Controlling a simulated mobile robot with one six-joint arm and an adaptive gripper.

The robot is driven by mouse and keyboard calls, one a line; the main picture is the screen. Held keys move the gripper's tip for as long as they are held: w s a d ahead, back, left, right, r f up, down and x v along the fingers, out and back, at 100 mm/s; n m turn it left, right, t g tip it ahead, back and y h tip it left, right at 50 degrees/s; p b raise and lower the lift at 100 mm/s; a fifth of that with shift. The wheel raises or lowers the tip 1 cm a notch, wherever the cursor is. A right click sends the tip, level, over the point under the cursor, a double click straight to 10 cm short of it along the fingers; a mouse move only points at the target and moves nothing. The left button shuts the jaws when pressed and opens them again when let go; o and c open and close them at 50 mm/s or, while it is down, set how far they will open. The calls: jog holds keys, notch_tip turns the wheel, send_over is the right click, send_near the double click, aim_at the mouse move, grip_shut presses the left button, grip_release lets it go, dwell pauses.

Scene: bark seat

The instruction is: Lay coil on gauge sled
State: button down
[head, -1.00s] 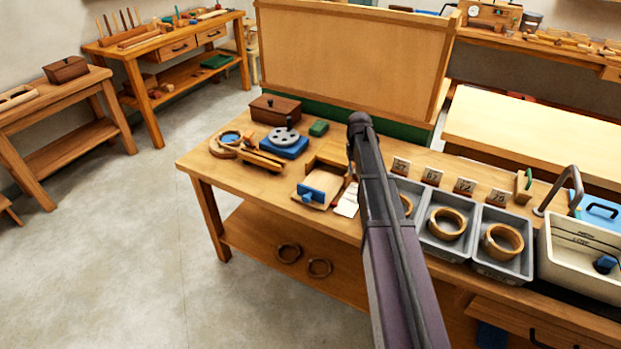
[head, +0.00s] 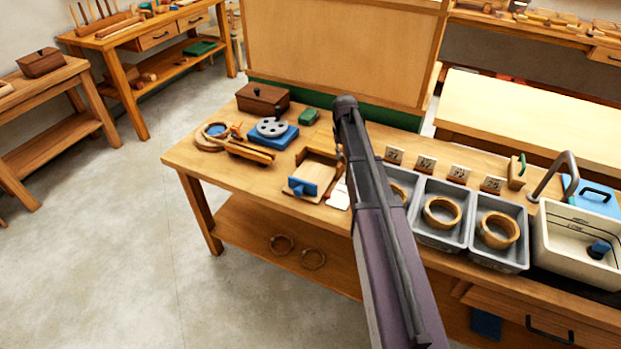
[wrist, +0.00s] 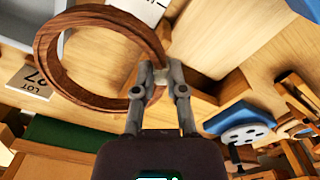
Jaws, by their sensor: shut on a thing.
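A brown wooden ring-shaped coil (wrist: 62,62) is in the wrist view, gripped by its rim. My gripper (wrist: 160,78) is shut on that rim, with the ring reaching out to the left. The gauge sled (head: 315,172) is a pale wooden tray with a raised frame and a blue block at its front, on the bench in the head view. It also shows below the coil in the wrist view (wrist: 222,38), right of the gripper. In the head view my arm hides my gripper and the held coil. The coil's height above the bench is hard to tell.
Grey bins (head: 442,212) with wooden coils stand right of my arm, with lot cards (head: 425,164) behind. A blue stand with a grey disc (head: 272,132) and a dark lidded box (head: 263,98) stand at the left. A white paper (head: 338,195) lies beside the sled.

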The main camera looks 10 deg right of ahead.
jog(key=a+r+n+p, duration=0.1)
jog(key=a+n, duration=0.1)
jog(key=a, duration=1.3)
jog(key=shift+w+a+r+p, duration=0.15)
jog(key=shift+w+r+p, duration=0.1)
jog(key=shift+r+p, duration=0.15)
jog(key=b, duration=0.6)
send_over(297, 176)
jog(key=s, duration=0.3)
notch_tip(297, 176, down, 6)
jog(key=shift+w+f, duration=0.15)
jog(key=shift+a, duration=0.1)
jog(key=shift+f+b, duration=1.9)
jog(key=shift+b, duration=0.15)
jog(key=shift+f, duration=0.15)
jog(key=c, duration=0.7)
grip_release()
